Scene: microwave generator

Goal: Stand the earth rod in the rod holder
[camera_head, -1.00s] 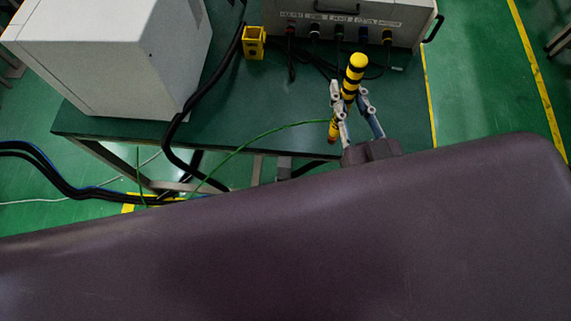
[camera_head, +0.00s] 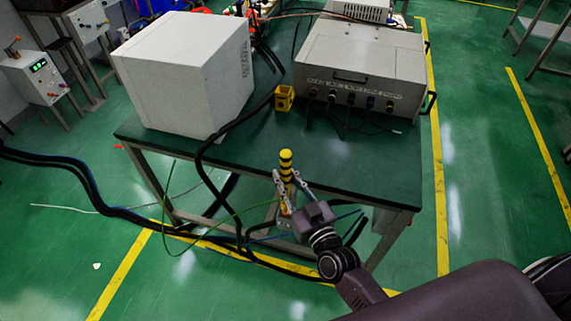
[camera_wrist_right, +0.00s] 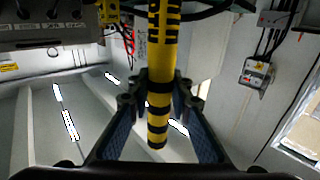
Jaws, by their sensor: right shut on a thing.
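The earth rod (camera_head: 286,163) is yellow with black bands and shows at the table's front edge in the head view. My right gripper (camera_head: 286,190) is shut on it. In the right wrist view the rod (camera_wrist_right: 160,80) runs between the two fingers, roughly lengthwise in the picture. A green cable trails from the rod's lower part to the left. The yellow rod holder (camera_head: 284,98) stands on the green table, left of the front of the grey panel box, behind the rod. My left gripper is not in view.
A large white cabinet (camera_head: 188,75) stands on the table's left part. The grey box (camera_head: 362,70) with front sockets and cables stands at the right. A thick black cable (camera_head: 205,155) hangs over the table's front edge. The table's front right (camera_head: 385,165) is bare.

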